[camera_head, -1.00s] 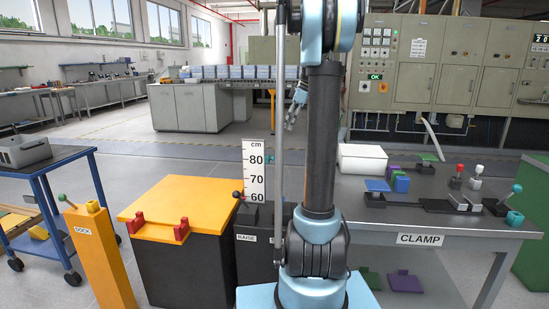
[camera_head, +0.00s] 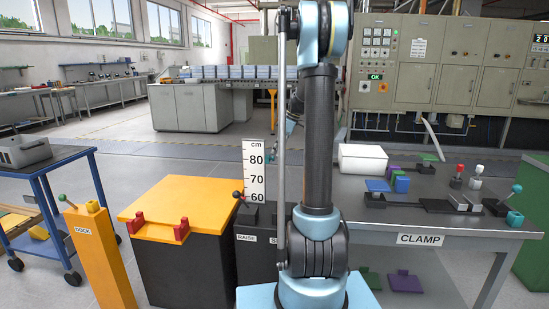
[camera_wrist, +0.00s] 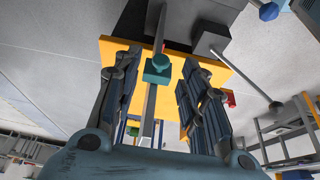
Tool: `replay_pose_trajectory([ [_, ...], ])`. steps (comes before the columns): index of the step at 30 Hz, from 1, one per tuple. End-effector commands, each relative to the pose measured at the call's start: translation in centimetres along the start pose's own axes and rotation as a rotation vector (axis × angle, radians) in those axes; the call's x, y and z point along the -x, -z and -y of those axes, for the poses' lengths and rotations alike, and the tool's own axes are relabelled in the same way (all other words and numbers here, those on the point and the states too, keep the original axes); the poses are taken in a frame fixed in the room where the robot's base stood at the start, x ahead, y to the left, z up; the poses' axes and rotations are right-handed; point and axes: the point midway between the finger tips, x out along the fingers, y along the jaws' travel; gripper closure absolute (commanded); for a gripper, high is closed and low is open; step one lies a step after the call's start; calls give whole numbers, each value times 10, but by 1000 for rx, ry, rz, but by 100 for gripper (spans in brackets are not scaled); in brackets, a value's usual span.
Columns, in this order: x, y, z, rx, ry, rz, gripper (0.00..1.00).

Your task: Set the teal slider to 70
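The teal slider (camera_wrist: 157,67) is a small block on a narrow grey rail (camera_wrist: 150,103) in the wrist view. My gripper (camera_wrist: 163,72) is open, with one finger on each side of the slider in that picture. Gaps show between the slider and both fingers; I cannot tell the depth between them. In the head view a white cm scale (camera_head: 254,172) reads 60, 70 and 80. The slider's reading cannot be made out there, as my arm covers much of that area.
A box with an orange lid (camera_head: 165,195) stands left of the scale. A ball-ended lever (camera_head: 238,194) is beside the scale. A yellow DOCK post (camera_head: 96,250) and blue cart (camera_head: 40,170) are further left. The CLAMP bench (camera_head: 420,225) is right.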

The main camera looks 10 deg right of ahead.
Motion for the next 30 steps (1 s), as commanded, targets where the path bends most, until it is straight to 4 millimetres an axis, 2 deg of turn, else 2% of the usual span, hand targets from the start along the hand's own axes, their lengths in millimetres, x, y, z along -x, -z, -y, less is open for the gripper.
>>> replay_pose_trajectory([
  [3, -18, 0, 0, 1, 0, 0, 61],
  [9, -34, 0, 0, -1, 0, 0, 61],
  [20, -38, 0, 0, -1, 0, 0, 61],
  [25, -38, 0, 0, -1, 0, 0, 100],
  [30, -40, -1, -1, -1, -1, 0, 100],
])
